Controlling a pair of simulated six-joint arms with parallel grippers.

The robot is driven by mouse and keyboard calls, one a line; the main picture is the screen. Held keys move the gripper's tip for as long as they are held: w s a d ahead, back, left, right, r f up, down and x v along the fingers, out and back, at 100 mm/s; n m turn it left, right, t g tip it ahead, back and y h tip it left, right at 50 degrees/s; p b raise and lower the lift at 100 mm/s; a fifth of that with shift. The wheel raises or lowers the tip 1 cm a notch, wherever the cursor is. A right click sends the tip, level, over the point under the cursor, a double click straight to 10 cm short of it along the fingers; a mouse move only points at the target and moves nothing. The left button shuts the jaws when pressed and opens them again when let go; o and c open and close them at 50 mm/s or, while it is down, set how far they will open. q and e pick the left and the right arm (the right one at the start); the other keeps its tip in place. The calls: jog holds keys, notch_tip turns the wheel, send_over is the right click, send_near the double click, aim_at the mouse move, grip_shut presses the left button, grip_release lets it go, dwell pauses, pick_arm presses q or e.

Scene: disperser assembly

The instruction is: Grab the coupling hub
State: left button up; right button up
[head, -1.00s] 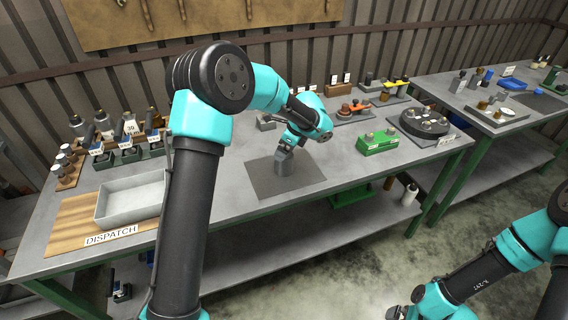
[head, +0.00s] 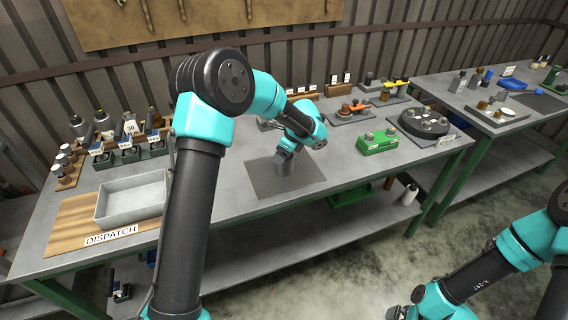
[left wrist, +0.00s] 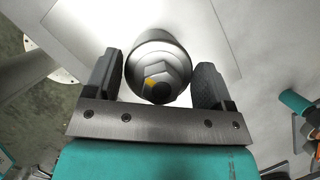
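A grey cylindrical part, which I take to be the coupling hub, stands on the dark mat (head: 262,183) at the middle of the bench. In the left wrist view this hub (left wrist: 162,52) is seen end-on, with stepped faces and a small orange mark. My left gripper (head: 285,157) is over it, pointing down. In the left wrist view the fingers (left wrist: 157,82) are set wide, one on each side of the hub, with little gap; a firm grip does not show. My right gripper (head: 396,313) is only partly visible at the bottom edge, its fingers unclear.
A grey tray (head: 130,201) stands on the wooden DISPATCH board at left, with several bottles and small devices behind it. A green block (head: 378,143) and a round dark fixture (head: 424,122) are to the right.

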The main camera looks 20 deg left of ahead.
pick_arm(q)
jog(key=shift+r, duration=0.1)
grip_shut()
dwell(0.4)
jog(key=shift+r, duration=0.15)
jog(key=shift+r, duration=1.45)
jog(key=shift+s+d+r, duration=0.1)
jog(key=shift+s+r, duration=0.1)
jog(key=shift+r, duration=0.05)
jog(key=s+d, duration=0.3)
jog(key=s, duration=0.4)
jog(key=s+d+r, duration=0.1)
jog(key=s+d, duration=0.2)
jog(key=s, duration=0.4)
jog(key=shift+s, duration=0.15)
jog(key=shift+d+r, duration=0.1)
